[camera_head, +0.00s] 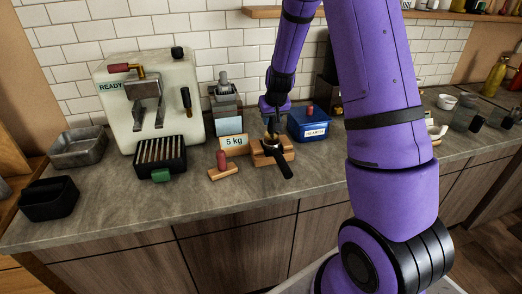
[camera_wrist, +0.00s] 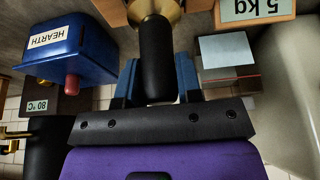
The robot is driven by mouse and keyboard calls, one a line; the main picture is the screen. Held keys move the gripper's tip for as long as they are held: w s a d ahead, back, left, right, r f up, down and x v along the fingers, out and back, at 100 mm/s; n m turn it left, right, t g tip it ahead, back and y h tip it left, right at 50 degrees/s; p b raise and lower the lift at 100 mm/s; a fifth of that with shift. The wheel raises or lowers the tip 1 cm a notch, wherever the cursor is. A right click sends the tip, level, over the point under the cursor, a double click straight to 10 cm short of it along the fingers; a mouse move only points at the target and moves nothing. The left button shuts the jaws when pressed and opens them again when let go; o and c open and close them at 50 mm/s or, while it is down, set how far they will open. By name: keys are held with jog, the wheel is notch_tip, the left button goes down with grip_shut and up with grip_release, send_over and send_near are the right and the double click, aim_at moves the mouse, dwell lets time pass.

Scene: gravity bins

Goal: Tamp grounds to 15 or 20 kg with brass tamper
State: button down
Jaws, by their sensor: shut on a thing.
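My gripper (camera_wrist: 158,85) is shut on the black handle of the brass tamper (camera_wrist: 155,55). In the head view the tamper (camera_head: 272,124) is upright above or in the portafilter basket; the arm and handle hide whether its base touches the grounds. The portafilter (camera_head: 281,160) rests on a wooden stand (camera_head: 260,157), its black handle pointing to the front right. The grounds are hidden. A sign (camera_head: 235,141) just left of the stand reads 5 kg; it also shows upside down in the wrist view (camera_wrist: 255,9).
A blue box marked HEARTH (camera_head: 309,124) stands close right of the stand. A red-handled tool on a wooden block (camera_head: 222,168) is to the left. The cream espresso machine (camera_head: 120,100) shows READY, with a black slotted box (camera_head: 160,156) before it. A grinder (camera_head: 226,100) stands behind.

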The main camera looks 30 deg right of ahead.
jog(key=shift+r, duration=3)
jog(key=shift+f, duration=0.2)
jog(key=shift+f, duration=4.2)
jog(key=c, duration=0.7)
grip_release()
jog(key=v, duration=1.2)
jog(key=shift+s, duration=0.1)
